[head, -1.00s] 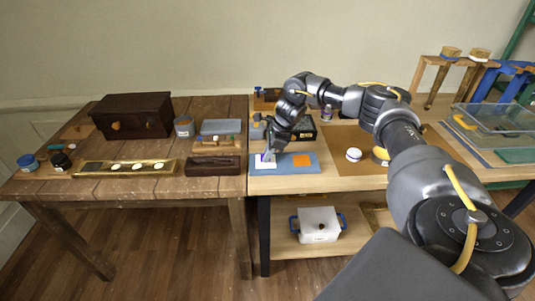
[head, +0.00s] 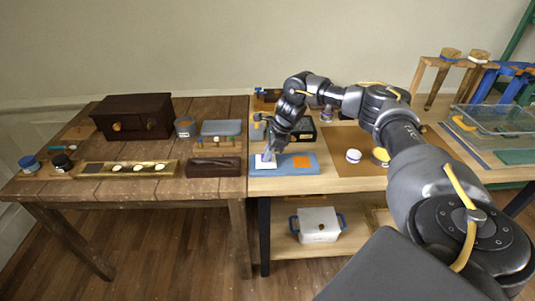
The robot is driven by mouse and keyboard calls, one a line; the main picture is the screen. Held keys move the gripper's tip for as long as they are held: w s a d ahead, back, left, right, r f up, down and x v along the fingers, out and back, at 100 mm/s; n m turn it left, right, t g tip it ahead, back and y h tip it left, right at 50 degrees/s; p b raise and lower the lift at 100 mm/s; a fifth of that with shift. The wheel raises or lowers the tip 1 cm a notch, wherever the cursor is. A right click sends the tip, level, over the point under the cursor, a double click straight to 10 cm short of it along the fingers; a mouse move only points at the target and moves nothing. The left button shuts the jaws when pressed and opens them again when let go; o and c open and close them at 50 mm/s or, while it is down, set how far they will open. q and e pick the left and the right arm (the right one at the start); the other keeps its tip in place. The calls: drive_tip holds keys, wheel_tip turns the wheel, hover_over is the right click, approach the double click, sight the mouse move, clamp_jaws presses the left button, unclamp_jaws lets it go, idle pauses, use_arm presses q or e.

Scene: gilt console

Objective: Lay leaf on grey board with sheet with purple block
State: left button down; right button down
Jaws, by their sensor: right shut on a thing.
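A blue-grey board (head: 285,171) lies at the front left of the right-hand table. A white sheet (head: 261,164) lies on its left part, and an orange square (head: 302,162) lies flat on its right part. My right gripper (head: 270,156) points down over the white sheet, its fingertips at the sheet's right side. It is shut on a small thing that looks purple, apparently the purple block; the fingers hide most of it. Whether it touches the sheet, I cannot tell. My left gripper is not in view.
On the left table are a dark chest (head: 133,116), a gilt strip with white discs (head: 127,169), a dark tray (head: 214,167) and jars. A brown mat (head: 352,170) with a white-lidded jar (head: 353,155) lies right of the board.

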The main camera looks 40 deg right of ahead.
drive_tip(key=shift+r+p, duration=2.15)
drive_tip(key=shift+r, duration=1)
